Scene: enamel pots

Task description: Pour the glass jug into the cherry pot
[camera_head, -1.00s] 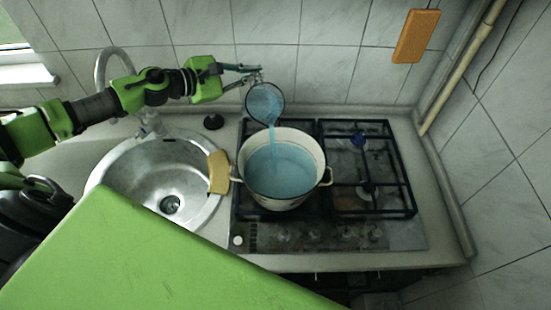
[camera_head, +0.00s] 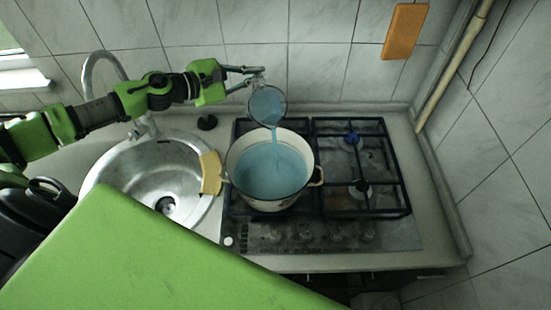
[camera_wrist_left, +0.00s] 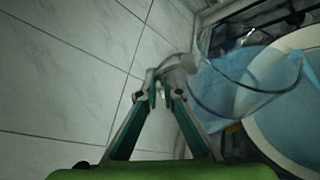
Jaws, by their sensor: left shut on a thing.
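The glass jug (camera_head: 267,104) is tilted above the far side of the pot, with blue liquid in it. A stream of blue liquid falls from its rim into the cherry pot (camera_head: 239,146), a cream enamel pot with a dark rim. The pot holds a pool of blue liquid; any cherry pattern is hard to make out. My left gripper (camera_head: 259,76) is shut on the jug's handle. In the left wrist view my gripper (camera_wrist_left: 163,90) closes at the handle, with the jug (camera_wrist_left: 220,95) beside it and the pot (camera_wrist_left: 262,146) beyond. My right gripper is not in view.
The pot stands on the left side of the gas stove (camera_head: 395,233); the right burners are empty. A steel sink (camera_head: 140,190) lies to the left, with a yellow sponge-like piece (camera_head: 211,173) at its edge. An orange board (camera_head: 405,31) hangs on the tiled wall.

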